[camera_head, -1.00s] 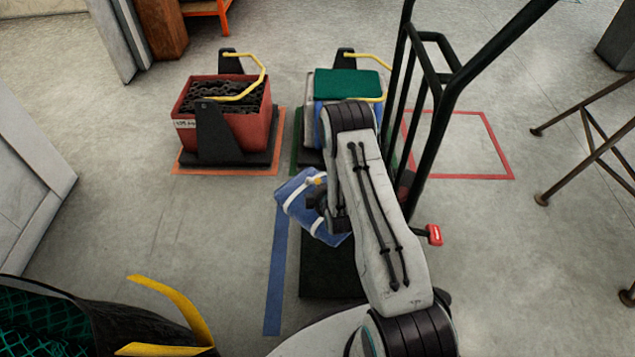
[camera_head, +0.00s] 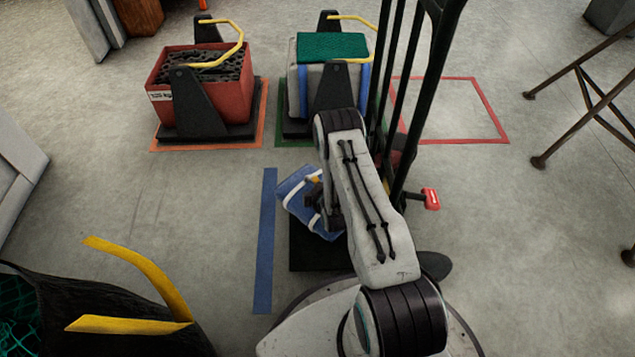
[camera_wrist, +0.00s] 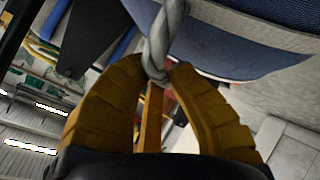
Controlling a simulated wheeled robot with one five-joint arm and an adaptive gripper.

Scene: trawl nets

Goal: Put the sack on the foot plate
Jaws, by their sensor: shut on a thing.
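The blue sack with white bands (camera_head: 296,186) hangs tilted from my gripper (camera_head: 318,192) in the head view, partly hidden by my arm. In the wrist view, the yellow fingers of my gripper (camera_wrist: 156,85) are shut around a grey rope loop (camera_wrist: 167,35), with the blue sack (camera_wrist: 235,40) beyond it. The black foot plate (camera_head: 305,255) of the hand truck lies on the floor just below the sack in the picture. The sack overlaps its far edge in view; I cannot tell whether they touch.
The hand truck's black upright frame (camera_head: 396,110) rises right of the sack, with a red pedal (camera_head: 431,199). A red crate (camera_head: 215,95) and a green-topped load (camera_head: 332,47) stand behind. A black bag with yellow straps (camera_head: 95,315) is at front left.

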